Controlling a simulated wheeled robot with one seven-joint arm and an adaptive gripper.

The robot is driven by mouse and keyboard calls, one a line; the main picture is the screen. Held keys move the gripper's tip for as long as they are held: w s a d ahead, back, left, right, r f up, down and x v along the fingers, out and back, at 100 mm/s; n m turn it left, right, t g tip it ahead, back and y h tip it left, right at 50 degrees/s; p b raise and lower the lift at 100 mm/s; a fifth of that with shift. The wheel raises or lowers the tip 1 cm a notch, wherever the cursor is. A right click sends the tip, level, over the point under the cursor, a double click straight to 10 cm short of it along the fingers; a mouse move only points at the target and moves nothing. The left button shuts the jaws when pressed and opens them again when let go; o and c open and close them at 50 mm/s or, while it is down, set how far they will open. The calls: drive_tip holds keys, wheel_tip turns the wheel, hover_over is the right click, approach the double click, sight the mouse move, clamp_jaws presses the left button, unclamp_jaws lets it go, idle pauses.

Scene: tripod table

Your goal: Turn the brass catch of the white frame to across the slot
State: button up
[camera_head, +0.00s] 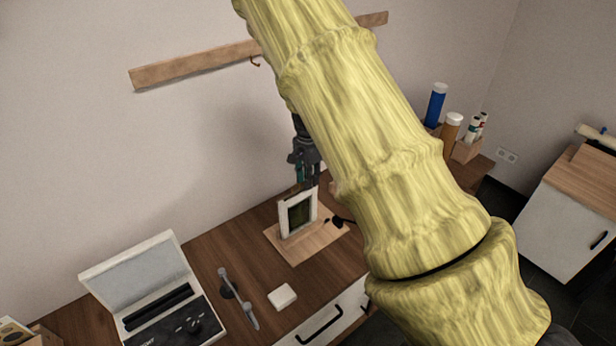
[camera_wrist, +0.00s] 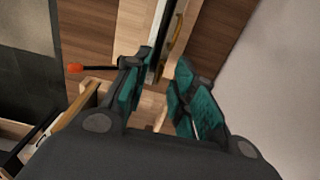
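The white frame (camera_head: 283,222) stands upright on a wooden board (camera_head: 318,240) on the table. In the wrist view its top edge (camera_wrist: 153,66) runs up the picture between my fingers. The brass catch (camera_wrist: 179,32) shows as a thin brass strip along the frame's top, just beyond my fingertips; I cannot make it out in the head view. My gripper (camera_head: 305,172) points down just above the frame. In the wrist view my gripper (camera_wrist: 165,68) has its teal-padded fingers apart, with a gap between them and nothing clearly held.
An open case (camera_head: 133,272) of black tools, a grey-handled tool (camera_head: 240,298) and a white block (camera_head: 282,296) lie left and front. A blue bottle (camera_head: 435,105) and a brown one (camera_head: 451,128) stand at right. A wooden rail (camera_head: 190,66) runs along the wall.

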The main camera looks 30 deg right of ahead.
clamp_jaws()
drive_tip(key=n+b, duration=0.1)
drive_tip(key=n, duration=0.3)
drive_tip(key=shift+n, duration=0.3)
unclamp_jaws()
wheel_tip(320, 180, up, 12)
idle(0.8)
